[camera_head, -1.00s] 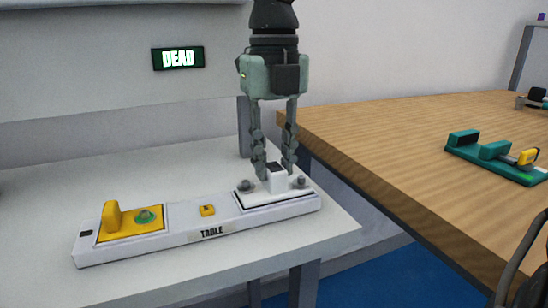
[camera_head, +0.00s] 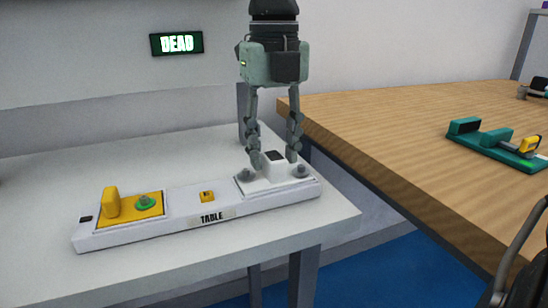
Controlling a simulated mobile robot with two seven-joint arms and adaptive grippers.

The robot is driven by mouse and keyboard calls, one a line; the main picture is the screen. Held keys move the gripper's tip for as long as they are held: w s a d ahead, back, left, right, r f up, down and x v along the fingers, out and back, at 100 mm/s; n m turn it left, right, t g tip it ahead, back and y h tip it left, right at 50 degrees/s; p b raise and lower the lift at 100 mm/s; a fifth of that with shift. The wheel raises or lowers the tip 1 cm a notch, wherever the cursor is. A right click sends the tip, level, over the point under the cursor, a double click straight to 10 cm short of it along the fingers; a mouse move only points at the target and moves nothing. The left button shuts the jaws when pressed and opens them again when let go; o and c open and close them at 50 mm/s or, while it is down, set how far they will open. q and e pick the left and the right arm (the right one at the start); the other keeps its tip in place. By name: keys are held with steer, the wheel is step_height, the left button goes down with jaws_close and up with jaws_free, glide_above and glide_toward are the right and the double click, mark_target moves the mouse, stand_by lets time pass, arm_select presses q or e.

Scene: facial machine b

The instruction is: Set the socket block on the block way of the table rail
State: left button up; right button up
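The table rail (camera_head: 180,214) is a long white bar labelled TABLE, lying on the white table. The socket block (camera_head: 275,169), white with a dark top, sits upright on the white plate (camera_head: 262,186) at the rail's right end, between two grey knobs. I cannot tell whether it is fully seated. My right gripper (camera_head: 273,162) points down from above, its fingers open on either side of the block, with a small gap showing. My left gripper is not in view.
The rail's left end has a yellow plate with a yellow upright (camera_head: 111,202) and a green knob (camera_head: 145,202). A small yellow piece (camera_head: 207,196) is mid-rail. A DEAD sign (camera_head: 176,43) hangs behind. A wooden table (camera_head: 400,130) at right carries a green fixture (camera_head: 494,146).

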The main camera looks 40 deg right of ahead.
mark_target(274, 156)
steer(key=shift+o, duration=0.5)
step_height(274, 156, up, 12)
stand_by(0.3)
